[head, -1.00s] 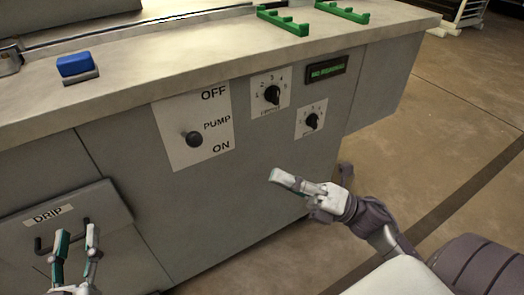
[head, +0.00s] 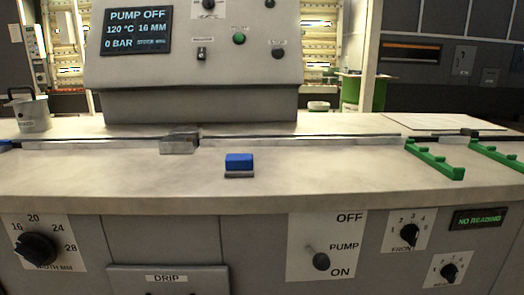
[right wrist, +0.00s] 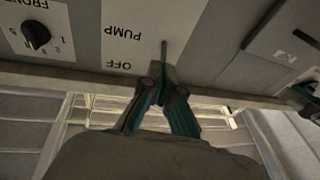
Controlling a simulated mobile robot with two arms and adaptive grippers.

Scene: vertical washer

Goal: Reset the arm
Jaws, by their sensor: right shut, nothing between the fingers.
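My right gripper (right wrist: 160,72) is shut and empty in the right wrist view. It appears in front of the pump panel, which shows upside down there; whether it touches the panel is unclear. A thin grey rod at its tip cannot be told apart as fingertip or lever. In the head view neither gripper shows. The pump lever (head: 321,261) has a dark round knob and sits on its white OFF/ON panel (head: 345,240), closer to ON. A dark and teal part at the right edge of the right wrist view may be my left gripper (right wrist: 304,90); its jaws are unclear.
The counter (head: 330,185) holds a blue block (head: 239,161) and green brackets (head: 434,160). A console with a screen reading PUMP OFF (head: 138,31) stands behind. Dials (head: 38,250) and the DRIP drawer (head: 166,279) are on the front. A metal pot (head: 33,115) stands left.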

